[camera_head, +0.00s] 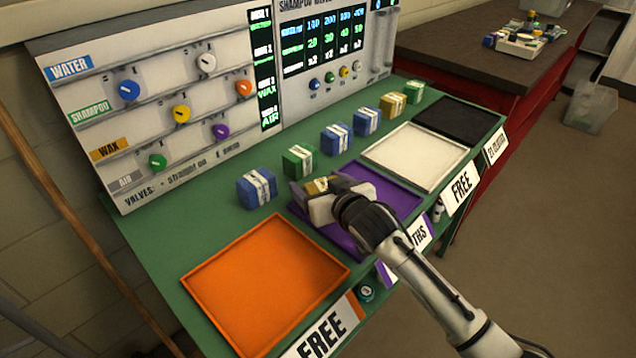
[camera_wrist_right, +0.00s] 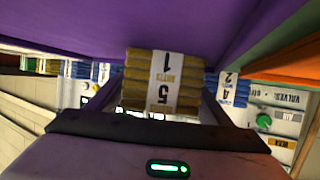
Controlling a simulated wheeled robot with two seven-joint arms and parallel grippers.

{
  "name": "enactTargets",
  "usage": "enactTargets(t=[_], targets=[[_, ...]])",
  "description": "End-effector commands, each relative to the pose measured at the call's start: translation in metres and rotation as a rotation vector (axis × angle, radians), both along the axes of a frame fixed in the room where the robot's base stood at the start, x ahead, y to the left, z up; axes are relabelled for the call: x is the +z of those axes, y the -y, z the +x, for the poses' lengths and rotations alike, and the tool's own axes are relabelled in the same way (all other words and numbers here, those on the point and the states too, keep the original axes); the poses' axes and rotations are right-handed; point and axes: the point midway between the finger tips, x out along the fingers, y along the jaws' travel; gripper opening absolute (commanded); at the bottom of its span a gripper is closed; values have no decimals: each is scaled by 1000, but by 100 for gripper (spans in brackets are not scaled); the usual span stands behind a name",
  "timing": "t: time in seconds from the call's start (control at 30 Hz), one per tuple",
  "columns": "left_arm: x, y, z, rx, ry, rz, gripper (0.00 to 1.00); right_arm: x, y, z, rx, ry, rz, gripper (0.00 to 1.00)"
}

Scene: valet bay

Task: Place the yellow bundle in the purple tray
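The yellow bundle (camera_head: 318,185) with a white paper band is between the fingers of my right gripper (camera_head: 322,190), over the rear-left part of the purple tray (camera_head: 396,193). In the right wrist view the bundle (camera_wrist_right: 163,80) sits between both fingers, which appear to press on its sides, and the purple tray (camera_wrist_right: 180,25) fills the top. I cannot tell whether the bundle touches the tray floor. My left gripper is not in view. A second yellow bundle (camera_head: 393,104) stands in the back row.
An empty orange tray (camera_head: 266,285) is left of the purple one; white (camera_head: 415,155) and black (camera_head: 458,120) trays are right. Blue and green bundles (camera_head: 299,160) line the green counter (camera_head: 185,235) behind the trays, below the valve panel (camera_head: 165,100).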

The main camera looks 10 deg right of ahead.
Motion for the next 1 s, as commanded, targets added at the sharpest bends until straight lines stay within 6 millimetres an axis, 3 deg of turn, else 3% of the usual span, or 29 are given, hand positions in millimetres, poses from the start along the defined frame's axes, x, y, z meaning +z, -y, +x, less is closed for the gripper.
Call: enactTargets(t=[0.47, 1.0], targets=[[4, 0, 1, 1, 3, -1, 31, 7, 1, -6, 0, 0, 1, 81], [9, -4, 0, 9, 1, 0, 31, 44, 19, -95, 0, 0, 1, 81]])
